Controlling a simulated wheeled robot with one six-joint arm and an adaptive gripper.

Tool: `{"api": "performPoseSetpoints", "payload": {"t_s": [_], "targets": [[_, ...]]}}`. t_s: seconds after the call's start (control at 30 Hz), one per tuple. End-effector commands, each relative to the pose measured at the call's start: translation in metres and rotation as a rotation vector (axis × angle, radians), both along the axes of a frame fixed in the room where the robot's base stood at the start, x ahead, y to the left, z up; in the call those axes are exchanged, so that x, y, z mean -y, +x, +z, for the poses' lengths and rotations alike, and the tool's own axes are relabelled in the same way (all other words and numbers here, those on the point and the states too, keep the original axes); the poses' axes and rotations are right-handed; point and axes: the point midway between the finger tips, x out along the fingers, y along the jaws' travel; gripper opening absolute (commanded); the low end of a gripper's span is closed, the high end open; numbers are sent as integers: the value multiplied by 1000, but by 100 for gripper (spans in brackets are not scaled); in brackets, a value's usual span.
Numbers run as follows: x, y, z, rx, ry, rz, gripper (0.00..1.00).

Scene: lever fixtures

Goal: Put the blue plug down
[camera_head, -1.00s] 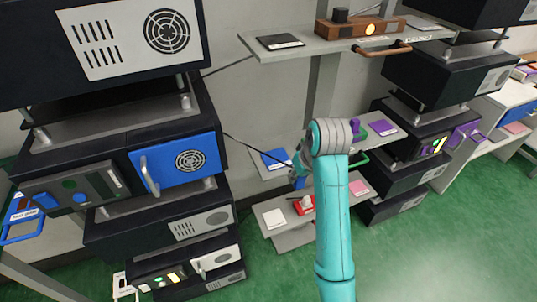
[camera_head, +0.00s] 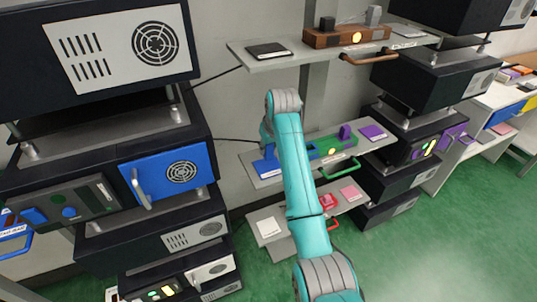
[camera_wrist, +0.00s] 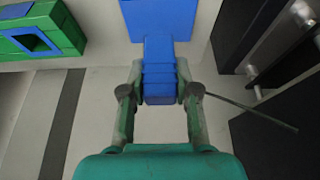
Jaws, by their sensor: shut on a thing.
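The blue plug (camera_wrist: 160,75) is between the two fingers of my gripper (camera_wrist: 160,92) in the wrist view, and the fingers are shut on it. Its far end overlaps a flat blue pad (camera_wrist: 180,15) in that view; I cannot tell whether they touch. In the head view, the plug (camera_head: 266,153) is above or on the blue pad (camera_head: 267,170) at the left end of the middle shelf. The gripper there is mostly hidden by my arm. A green box (camera_head: 330,147) stands right of it; its blue-rimmed opening (camera_wrist: 35,42) shows in the wrist view.
A purple plug (camera_head: 345,132) stands on the green box, and a purple pad (camera_head: 373,132) lies beside it. The upper shelf (camera_head: 262,62) overhangs behind my arm. A dark cabinet with a blue door (camera_head: 172,170) stands at left. A thin dark cable (camera_wrist: 250,108) runs right of my gripper.

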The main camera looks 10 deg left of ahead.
Motion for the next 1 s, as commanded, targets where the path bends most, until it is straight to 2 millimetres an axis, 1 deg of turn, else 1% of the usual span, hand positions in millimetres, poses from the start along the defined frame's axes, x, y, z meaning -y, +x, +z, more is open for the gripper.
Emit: {"api": "performPoseSetpoints", "payload": {"t_s": [0.23,0.63,0.67,0.7,0.73,0.77,1.0], "targets": [[1,-1,-30,-3,-1,0,0],[1,-1,-36,-1,-1,0,0],[1,-1,-36,-1,-1,0,35],[1,-1,-35,-1,-1,0,45],[1,-1,-35,-1,-1,0,53],[1,-1,-35,-1,-1,0,55],[1,-1,-35,-1,-1,0,55]]}}
